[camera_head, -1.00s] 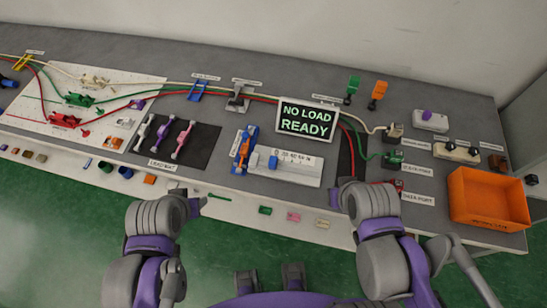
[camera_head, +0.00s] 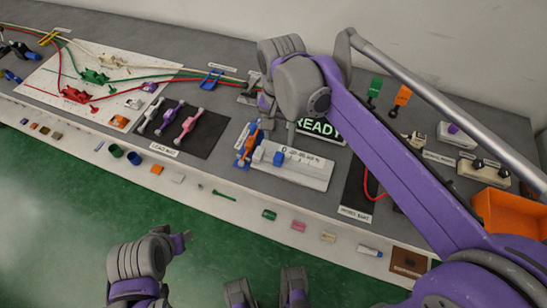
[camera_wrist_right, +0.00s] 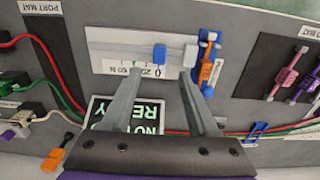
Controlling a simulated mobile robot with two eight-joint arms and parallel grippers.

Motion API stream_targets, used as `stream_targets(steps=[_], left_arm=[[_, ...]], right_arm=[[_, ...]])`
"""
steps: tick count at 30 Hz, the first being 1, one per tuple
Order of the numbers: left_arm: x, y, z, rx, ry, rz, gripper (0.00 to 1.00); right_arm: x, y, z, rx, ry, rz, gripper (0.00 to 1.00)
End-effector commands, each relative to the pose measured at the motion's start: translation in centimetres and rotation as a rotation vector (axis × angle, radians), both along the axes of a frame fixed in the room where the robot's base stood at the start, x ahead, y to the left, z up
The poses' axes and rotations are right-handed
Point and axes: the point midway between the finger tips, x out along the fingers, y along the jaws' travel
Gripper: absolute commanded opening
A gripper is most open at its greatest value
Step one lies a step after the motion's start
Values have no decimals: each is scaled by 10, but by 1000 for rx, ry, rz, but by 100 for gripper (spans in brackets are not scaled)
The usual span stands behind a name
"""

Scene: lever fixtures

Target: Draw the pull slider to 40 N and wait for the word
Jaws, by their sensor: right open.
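The pull slider is a white plate (camera_head: 312,172) with a printed scale and a blue knob (camera_head: 278,158) near its left, zero end. In the right wrist view the blue knob (camera_wrist_right: 159,54) sits between a white post and the scale marks. My right gripper (camera_head: 278,122) hangs over the bench just behind the plate. In the wrist view its fingers (camera_wrist_right: 161,76) are apart and empty, short of the knob. The display (camera_head: 322,130) shows READY; my right arm hides its upper line. My left gripper (camera_head: 182,243) is in front of the bench; its jaws are unclear.
An orange and blue clamp (camera_head: 248,142) stands at the plate's left end. A dark mat (camera_head: 205,138) with several levers lies further left. An orange bin (camera_head: 497,213) is at the right. Red and green cables (camera_head: 160,75) run along the back.

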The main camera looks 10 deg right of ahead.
Motion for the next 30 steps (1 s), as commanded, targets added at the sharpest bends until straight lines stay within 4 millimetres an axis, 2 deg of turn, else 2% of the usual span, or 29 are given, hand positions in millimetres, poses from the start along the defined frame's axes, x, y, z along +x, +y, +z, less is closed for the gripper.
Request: stream_targets(steps=[9,15,21,29,30], left_arm=[[-1,0,-9,0,3,0,51],[-1,0,-14,0,4,0,51],[-1,0,-15,0,5,0,51],[-1,0,-15,0,5,0,51],[-1,0,-15,0,5,0,51]], right_arm=[[0,0,-58,0,-1,1,60],[0,0,-88,1,-3,2,60],[0,-1,-100,1,-3,2,60],[0,-1,-100,1,-3,3,60],[-1,0,-100,1,-3,3,53]])
